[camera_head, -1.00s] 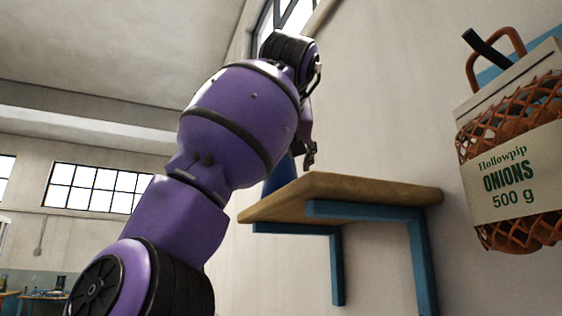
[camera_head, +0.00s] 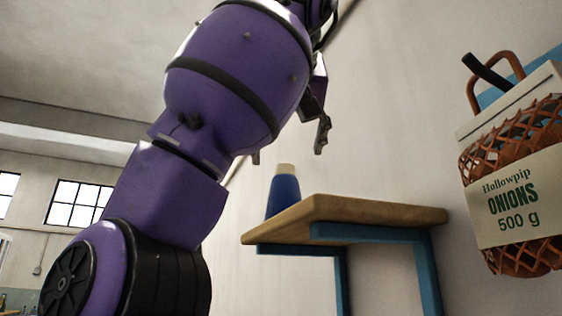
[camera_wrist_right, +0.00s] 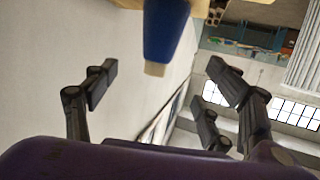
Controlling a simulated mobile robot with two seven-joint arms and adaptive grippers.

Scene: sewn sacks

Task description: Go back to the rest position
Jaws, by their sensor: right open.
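My right gripper (camera_head: 321,134) is partly hidden behind my purple arm in the head view, above the left end of a wooden shelf. In the right wrist view my right gripper (camera_wrist_right: 160,95) has its fingers spread wide, with nothing between them. A blue tapered object with a beige top (camera_head: 283,192) stands upright on the shelf, below and apart from the gripper. In the right wrist view the blue object (camera_wrist_right: 163,30) shows upside down beyond the fingers. My left gripper is not in view.
The wooden shelf (camera_head: 370,211) sits on blue brackets against a pale wall. A net sack labelled Hollowpip Onions (camera_head: 515,195) hangs at the right. Windows (camera_head: 78,203) are far off at the left. The wall area between arm and sack is clear.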

